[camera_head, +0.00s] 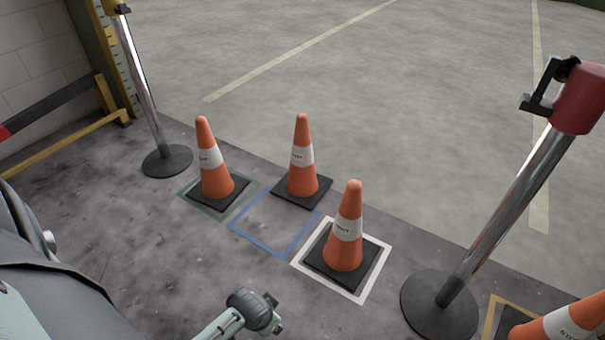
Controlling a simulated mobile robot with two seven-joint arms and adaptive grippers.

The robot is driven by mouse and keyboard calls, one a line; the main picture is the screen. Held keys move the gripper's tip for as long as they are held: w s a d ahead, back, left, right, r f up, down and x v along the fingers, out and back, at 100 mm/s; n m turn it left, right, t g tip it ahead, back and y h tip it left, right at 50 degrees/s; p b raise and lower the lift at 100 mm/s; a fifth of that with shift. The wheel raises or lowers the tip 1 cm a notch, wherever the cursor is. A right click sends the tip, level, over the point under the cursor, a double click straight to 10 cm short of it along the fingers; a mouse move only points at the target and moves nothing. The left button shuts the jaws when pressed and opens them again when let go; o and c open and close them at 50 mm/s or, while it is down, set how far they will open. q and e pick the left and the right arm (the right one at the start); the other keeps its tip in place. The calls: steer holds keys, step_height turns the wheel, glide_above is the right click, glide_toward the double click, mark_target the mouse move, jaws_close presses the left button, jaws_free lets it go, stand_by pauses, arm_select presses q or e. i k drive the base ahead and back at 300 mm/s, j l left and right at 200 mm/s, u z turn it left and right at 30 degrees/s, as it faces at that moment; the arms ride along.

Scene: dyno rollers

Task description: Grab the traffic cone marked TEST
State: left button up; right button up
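Several orange traffic cones with white bands and black square bases stand upright on the floor. One cone (213,180) is at the left, in a green-outlined square. A second cone (302,178) is at the back, just beyond a blue-outlined square. A third cone (345,250) is nearer, in a white-outlined square. A fourth cone (572,322) is cut off at the bottom right corner. The bands carry dark lettering too small to read surely, so I cannot tell which says TEST. Part of my arm shows at the bottom centre, short of the cones. No gripper fingers can be made out.
The blue square (240,231) is mostly empty. Another post (150,105) stands at the back left near a wall (40,45). Open concrete floor (400,110) lies beyond the cones.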

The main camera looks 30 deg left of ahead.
mark_target(301, 187)
steer(key=i+j+z, duration=0.2)
steer(key=j, duration=1.05)
steer(key=j+z, duration=0.2)
steer(key=j, duration=1)
